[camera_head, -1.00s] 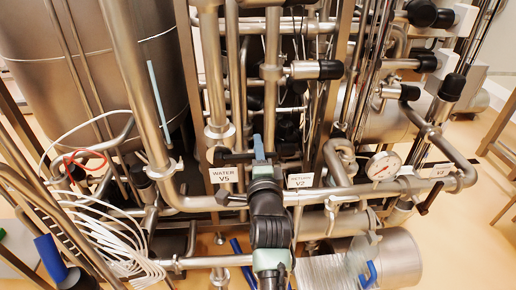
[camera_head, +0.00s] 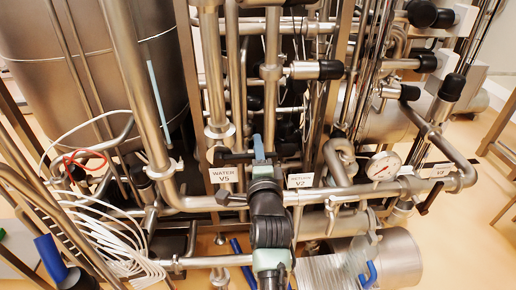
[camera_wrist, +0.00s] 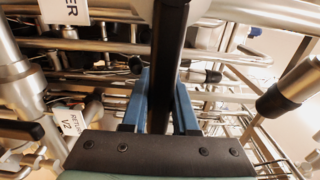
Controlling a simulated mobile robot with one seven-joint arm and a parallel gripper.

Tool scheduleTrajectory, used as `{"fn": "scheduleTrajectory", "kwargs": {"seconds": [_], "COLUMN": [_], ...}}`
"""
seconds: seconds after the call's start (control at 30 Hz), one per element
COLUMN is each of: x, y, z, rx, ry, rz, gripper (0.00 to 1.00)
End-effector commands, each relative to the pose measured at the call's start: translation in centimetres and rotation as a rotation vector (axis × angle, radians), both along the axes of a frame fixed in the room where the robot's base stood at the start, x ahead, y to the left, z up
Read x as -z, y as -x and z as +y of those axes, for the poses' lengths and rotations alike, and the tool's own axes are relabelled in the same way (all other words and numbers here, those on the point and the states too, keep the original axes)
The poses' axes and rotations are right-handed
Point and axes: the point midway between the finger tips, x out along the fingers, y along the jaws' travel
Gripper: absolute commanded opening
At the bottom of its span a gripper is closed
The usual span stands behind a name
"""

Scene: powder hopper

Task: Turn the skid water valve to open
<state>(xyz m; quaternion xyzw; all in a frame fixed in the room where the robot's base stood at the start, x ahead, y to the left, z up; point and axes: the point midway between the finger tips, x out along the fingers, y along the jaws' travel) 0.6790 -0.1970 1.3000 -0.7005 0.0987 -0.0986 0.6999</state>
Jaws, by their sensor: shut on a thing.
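The black lever handle of the water valve (camera_head: 232,157) sticks out to the left of my gripper in the head view, just above the white "WATER V5" label (camera_head: 224,175). In the wrist view the black handle (camera_wrist: 169,45) runs up the middle between my two blue fingers. My gripper (camera_head: 259,150) is shut on this handle; in the wrist view the fingers (camera_wrist: 162,90) lie on either side of it. The valve body and stem are hidden or unclear behind my gripper and the pipes.
A "RETURN V2" label (camera_head: 299,181) is just right of my wrist. A pressure gauge (camera_head: 382,166) sits further right on a horizontal pipe. Dense steel pipes surround my arm. White hoses (camera_head: 115,240) hang at the lower left, and a large tank (camera_head: 90,70) stands behind.

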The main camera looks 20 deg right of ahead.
Motion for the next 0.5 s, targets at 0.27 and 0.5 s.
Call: {"fn": "scheduleTrajectory", "kwargs": {"seconds": [0.27, 0.5], "x": [-0.7, -2.2], "y": [0.0, -0.1], "z": [0.0, 0.4], "rx": [0.000, -0.001], "ry": [0.075, 0.244], "rz": [0.021, 0.069], "gripper": [0.00, 0.00]}}
